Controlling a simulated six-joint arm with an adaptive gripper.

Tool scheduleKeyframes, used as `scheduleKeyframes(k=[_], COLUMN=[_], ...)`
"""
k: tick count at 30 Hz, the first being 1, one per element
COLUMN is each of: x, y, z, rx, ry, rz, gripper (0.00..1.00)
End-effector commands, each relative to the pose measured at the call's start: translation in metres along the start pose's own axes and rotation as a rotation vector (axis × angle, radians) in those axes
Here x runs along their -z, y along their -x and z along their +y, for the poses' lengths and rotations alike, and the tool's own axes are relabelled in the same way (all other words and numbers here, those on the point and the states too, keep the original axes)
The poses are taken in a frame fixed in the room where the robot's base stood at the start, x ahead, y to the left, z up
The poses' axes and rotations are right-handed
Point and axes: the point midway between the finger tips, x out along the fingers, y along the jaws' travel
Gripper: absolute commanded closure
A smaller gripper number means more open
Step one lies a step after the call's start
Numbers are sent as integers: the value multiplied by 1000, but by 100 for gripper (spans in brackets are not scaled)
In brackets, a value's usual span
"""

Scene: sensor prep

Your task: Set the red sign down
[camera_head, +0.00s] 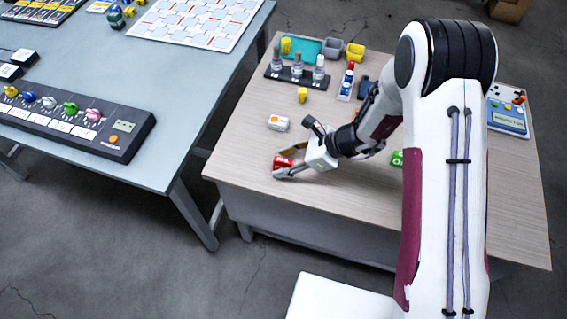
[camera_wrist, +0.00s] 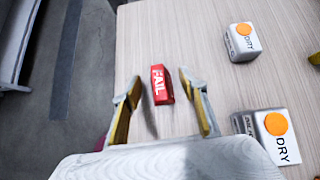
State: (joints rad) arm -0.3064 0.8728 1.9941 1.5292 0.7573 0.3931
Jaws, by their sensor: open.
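The red sign (camera_head: 283,162) stands on the wooden table near its left edge in the head view. In the wrist view the red sign (camera_wrist: 162,84) shows white "FAIL" lettering and lies between the spread fingers, with a visible gap on each side. My gripper (camera_head: 287,161) is low over the table, with its fingers around the sign. In the wrist view my gripper (camera_wrist: 163,88) is open and does not touch the sign. The sign's underside is hidden, so I cannot see its full contact with the table.
A white "DRY" block with an orange dot (camera_head: 278,123) stands behind the sign; two such blocks (camera_wrist: 243,42) (camera_wrist: 268,135) show in the wrist view. The table's front left is clear.

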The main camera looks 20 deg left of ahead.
Motion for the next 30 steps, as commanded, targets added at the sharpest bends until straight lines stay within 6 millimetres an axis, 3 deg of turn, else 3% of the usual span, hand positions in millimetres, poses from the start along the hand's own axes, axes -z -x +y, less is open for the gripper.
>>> scheduleKeyframes(k=[19,24,30], x=[0,0,0], y=[-7,-7,-7], z=[0,0,0], rx=[0,0,0], ry=[0,0,0], rz=[1,1,0], gripper=[57,98,100])
